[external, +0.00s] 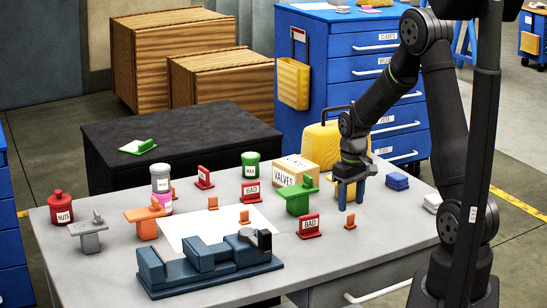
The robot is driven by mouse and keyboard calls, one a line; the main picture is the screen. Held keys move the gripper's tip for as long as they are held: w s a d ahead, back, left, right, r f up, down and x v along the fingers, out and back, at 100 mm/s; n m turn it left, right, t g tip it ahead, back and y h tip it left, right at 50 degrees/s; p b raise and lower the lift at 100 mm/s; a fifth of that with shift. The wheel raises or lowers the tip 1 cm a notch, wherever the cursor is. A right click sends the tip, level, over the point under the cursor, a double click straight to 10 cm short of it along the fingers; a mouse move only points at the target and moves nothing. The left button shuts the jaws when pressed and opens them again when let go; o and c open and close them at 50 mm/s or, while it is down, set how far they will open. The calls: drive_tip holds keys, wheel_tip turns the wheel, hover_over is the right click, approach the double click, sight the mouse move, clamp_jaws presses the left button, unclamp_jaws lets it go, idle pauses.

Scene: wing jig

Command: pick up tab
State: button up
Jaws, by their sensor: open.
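Several small orange pieces that could be the tab stand on the grey table (330,262). One orange tab (350,223) stands at the right, roughly below my gripper in the picture. A second orange tab (244,217) and a third orange tab (213,202) are further left, by a white sheet. My gripper (351,201) points down with two blue fingers apart and nothing seen between them. It appears above or behind the right tab, not touching it. Exact height and depth cannot be told from this single view.
A green T-shaped part (298,197) and a red BAD sign (308,227) stand left of my gripper. A VALVES box (296,170) is behind them. Blue blocks (397,181) lie to the right. A blue-grey vise (208,263) fills the front left. The front right tabletop is clear.

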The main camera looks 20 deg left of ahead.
sight(351, 214)
drive_tip(key=shift+w+d+f, duration=0.1)
drive_tip(key=shift+f, duration=2.75)
drive_tip(key=shift+c, duration=0.2)
drive_tip(key=c, duration=1)
